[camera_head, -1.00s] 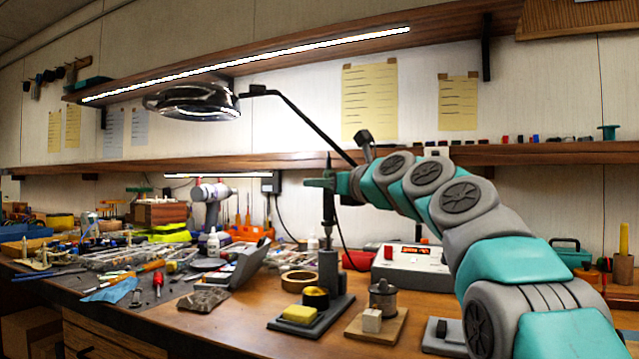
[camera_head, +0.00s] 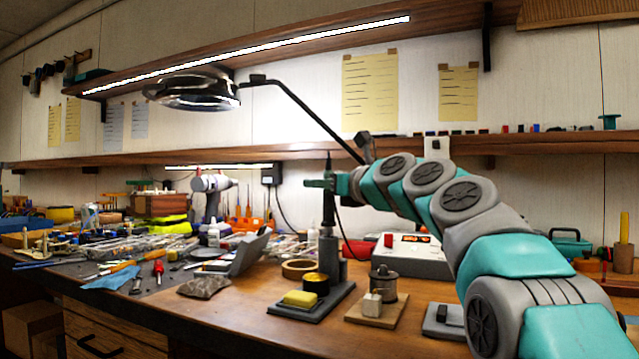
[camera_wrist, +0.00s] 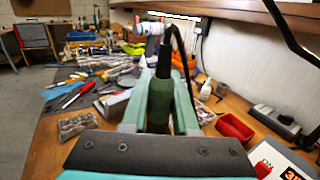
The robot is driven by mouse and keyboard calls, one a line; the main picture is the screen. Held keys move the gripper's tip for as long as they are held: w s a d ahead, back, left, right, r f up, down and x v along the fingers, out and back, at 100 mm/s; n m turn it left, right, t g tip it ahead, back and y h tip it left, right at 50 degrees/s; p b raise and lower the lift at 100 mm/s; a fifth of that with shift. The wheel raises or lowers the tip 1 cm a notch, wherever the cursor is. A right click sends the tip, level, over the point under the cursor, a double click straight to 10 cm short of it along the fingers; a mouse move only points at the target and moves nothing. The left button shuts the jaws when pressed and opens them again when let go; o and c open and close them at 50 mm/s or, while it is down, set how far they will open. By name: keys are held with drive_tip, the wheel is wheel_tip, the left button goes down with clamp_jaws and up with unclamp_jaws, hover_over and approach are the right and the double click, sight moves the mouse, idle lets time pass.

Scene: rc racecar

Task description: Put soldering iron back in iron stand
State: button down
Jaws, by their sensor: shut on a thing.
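My gripper (camera_head: 324,183) is shut on the soldering iron (camera_head: 328,208), which stands upright with its black cord end up. In the wrist view, the iron's dark green handle (camera_wrist: 160,105) sits between the two fingers. The iron stand has a dark base (camera_head: 340,298), a grey upright tube (camera_head: 328,252), a yellow sponge (camera_head: 300,299) and a round dark cup (camera_head: 316,283). In the head view, the iron's lower end lines up with the tube's top and appears to meet it. The tip is hidden, and I cannot tell how deep it is.
A white soldering station (camera_head: 412,257) stands behind and right. A small metal pot (camera_head: 384,283) on a wooden board is right of the stand. A tape roll (camera_head: 299,269) is behind it. Cluttered tools lie left. The front of the wooden bench is clear.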

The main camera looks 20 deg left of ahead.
drive_tip(key=shift+f+b, duration=0.4)
drive_tip(key=shift+f, duration=0.55)
drive_tip(key=shift+c, duration=1)
unclamp_jaws()
drive_tip(key=s+d+r+p, duration=0.1)
drive_tip(key=s+d+r, duration=0.1)
drive_tip(key=d, duration=0.4)
drive_tip(key=shift+s, duration=0.9)
idle(0.5)
